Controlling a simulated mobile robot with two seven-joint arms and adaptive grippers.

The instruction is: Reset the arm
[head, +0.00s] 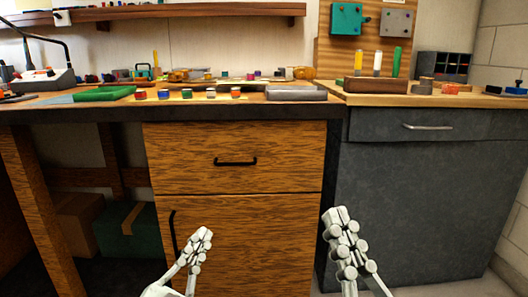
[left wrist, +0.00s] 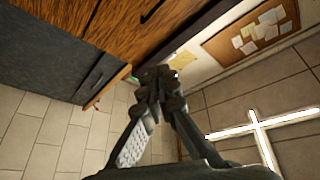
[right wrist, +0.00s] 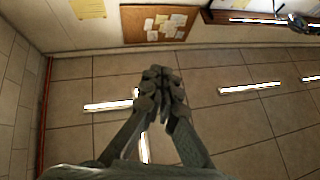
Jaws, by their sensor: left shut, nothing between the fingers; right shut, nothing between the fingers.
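My left gripper (head: 203,236) is low in the head view, in front of the wooden cabinet door. Its fingers are together with nothing between them, as the left wrist view (left wrist: 158,80) also shows. My right gripper (head: 340,215) stands to its right, in front of the edge between the wooden and grey cabinets. Its fingers are closed and empty in the right wrist view (right wrist: 160,75). The two grippers are apart from each other. Most of both arms is outside the head view.
A wooden cabinet (head: 234,158) and a grey cabinet (head: 430,200) stand under the worktop. On top lie a green tray (head: 103,93), a grey block (head: 295,93), small coloured jars and a brown holder (head: 376,85). A green box (head: 128,232) sits under the bench at left.

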